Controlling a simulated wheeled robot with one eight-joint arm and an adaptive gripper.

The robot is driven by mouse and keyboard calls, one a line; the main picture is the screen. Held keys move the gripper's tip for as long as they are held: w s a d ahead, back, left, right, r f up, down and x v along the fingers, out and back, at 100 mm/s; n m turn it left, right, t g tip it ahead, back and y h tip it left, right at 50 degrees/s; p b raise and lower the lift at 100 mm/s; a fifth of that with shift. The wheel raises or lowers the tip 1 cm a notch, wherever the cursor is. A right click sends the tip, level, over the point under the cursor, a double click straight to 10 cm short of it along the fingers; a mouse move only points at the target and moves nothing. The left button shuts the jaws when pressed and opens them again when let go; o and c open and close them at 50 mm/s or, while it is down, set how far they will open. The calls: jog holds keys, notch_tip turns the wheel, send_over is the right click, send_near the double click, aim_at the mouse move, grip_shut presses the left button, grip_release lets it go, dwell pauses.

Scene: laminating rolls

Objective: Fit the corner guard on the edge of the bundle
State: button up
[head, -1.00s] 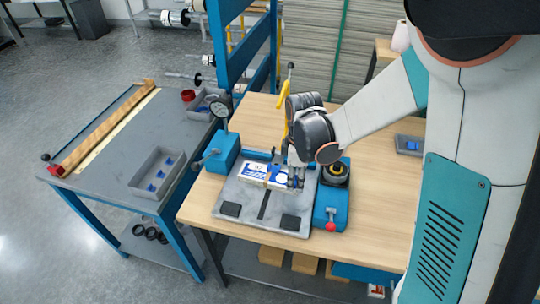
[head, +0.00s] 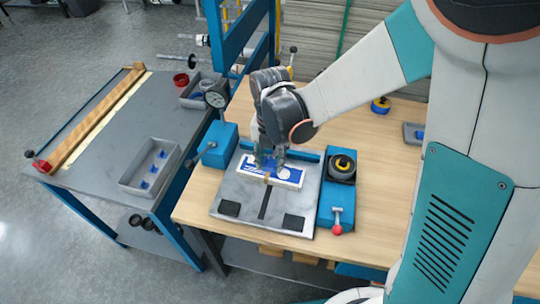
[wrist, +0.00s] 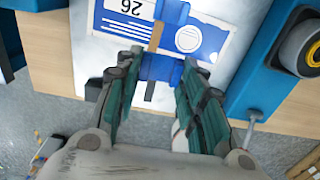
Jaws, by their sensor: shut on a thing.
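The bundle (head: 291,178) is a flat white and blue pack with a tan strap (wrist: 156,36) across its middle. It lies on a grey plate (head: 240,195) on the wooden bench. In the wrist view my gripper (wrist: 160,68) is shut on a blue corner guard (wrist: 160,67), held between the fingertips. The guard is at the bundle's edge, in line with the strap; whether it is seated cannot be told. Another blue piece (wrist: 173,12) shows by the strap at the opposite edge.
A blue unit with a black and yellow knob (head: 343,165) and a red-tipped lever (head: 337,229) stands right. A grey tray (head: 150,168) with several blue pieces sits on the side table.

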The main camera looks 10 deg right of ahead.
aim_at(271, 178)
jog(key=shift+s+f, duration=0.25)
jog(key=shift+w+d+f+b, duration=0.1)
jog(key=shift+w+f+b, duration=0.05)
jog(key=shift+f+b, duration=1.25)
jog(key=shift+w+f+b, duration=0.1)
jog(key=shift+f+b, duration=0.9)
jog(key=shift+f, duration=0.75)
jog(key=o, duration=0.8)
jog(key=shift+r, duration=0.15)
notch_tip(271, 178, up, 7)
jog(key=shift+r, duration=0.15)
